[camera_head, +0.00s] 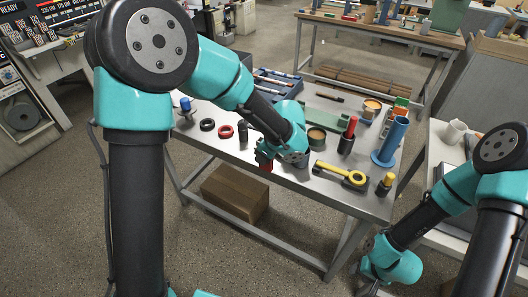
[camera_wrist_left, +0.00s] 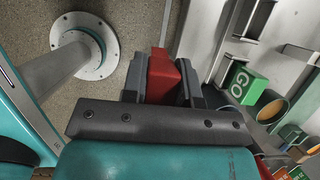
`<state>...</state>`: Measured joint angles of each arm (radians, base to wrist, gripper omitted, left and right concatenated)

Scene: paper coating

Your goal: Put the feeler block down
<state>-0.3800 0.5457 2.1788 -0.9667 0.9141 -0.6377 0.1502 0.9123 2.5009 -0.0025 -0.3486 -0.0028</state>
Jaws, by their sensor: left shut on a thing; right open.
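My left gripper (camera_head: 268,160) is over the front edge of the grey worktable (camera_head: 300,180). It is shut on the red feeler block (camera_wrist_left: 163,75), which sits between the two dark fingers in the left wrist view.
On the table are a yellow-handled tool (camera_head: 342,174), a blue cylinder on a round base (camera_head: 391,140), a red-topped cylinder (camera_head: 349,135), a tin (camera_head: 316,138) and a red ring (camera_head: 226,132). A green GO block (camera_wrist_left: 243,82) shows in the left wrist view. A cardboard box (camera_head: 235,192) lies below.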

